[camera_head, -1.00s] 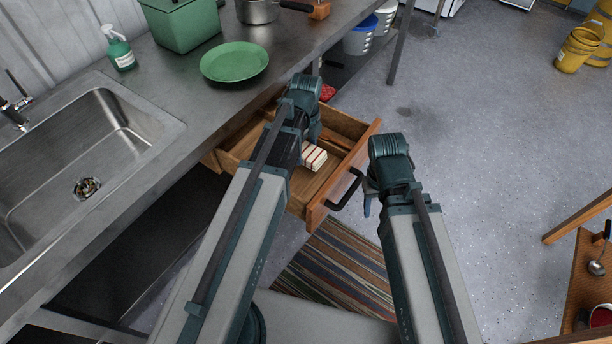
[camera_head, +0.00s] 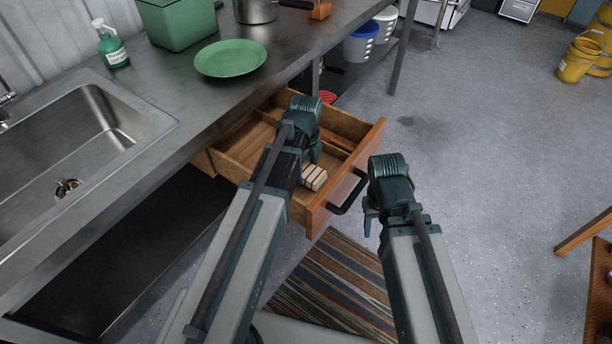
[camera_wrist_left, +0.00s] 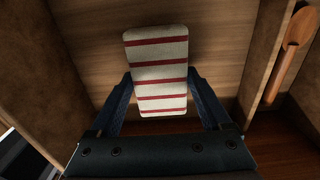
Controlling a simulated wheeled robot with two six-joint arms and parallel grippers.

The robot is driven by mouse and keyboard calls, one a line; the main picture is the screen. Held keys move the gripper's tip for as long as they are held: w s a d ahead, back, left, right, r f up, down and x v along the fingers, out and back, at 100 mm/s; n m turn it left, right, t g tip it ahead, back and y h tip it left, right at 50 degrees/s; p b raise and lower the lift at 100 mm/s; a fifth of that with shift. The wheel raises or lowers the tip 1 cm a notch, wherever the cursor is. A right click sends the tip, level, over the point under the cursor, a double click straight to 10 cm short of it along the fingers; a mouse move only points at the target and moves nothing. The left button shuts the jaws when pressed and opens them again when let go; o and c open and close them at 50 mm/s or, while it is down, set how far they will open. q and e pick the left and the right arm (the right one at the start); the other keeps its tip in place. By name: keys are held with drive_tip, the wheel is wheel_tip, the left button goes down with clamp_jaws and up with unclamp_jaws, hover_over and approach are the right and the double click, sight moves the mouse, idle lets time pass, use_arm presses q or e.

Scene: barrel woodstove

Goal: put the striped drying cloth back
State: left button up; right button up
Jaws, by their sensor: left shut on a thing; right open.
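The striped drying cloth (camera_head: 314,177), a folded cream block with red stripes, is in the open wooden drawer (camera_head: 346,184) under the counter. My left gripper (camera_head: 310,158) reaches down into the drawer and is shut on the cloth. In the left wrist view the cloth (camera_wrist_left: 158,60) sits between the two fingers of the gripper (camera_wrist_left: 160,85), over the drawer's wooden bottom. I cannot tell whether it touches the bottom. My right gripper (camera_head: 370,215) is open and empty, to the right of the drawer front and its black handle (camera_head: 348,194).
A wooden spoon (camera_wrist_left: 292,45) lies in the compartment beside the cloth, behind a divider.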

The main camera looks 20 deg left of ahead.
use_arm(q)
drive_tip(key=shift+f, duration=0.7)
drive_tip(key=shift+r, duration=0.15)
use_arm(e)
drive_tip(key=shift+f, duration=0.55)
drive_tip(key=shift+f, duration=0.1)
use_arm(q)
drive_tip(key=o, duration=0.7)
drive_tip(key=shift+f+b, duration=0.2)
drive_tip(key=shift+b, duration=0.1)
drive_tip(key=o, duration=0.3)
drive_tip(key=shift+r, duration=0.15)
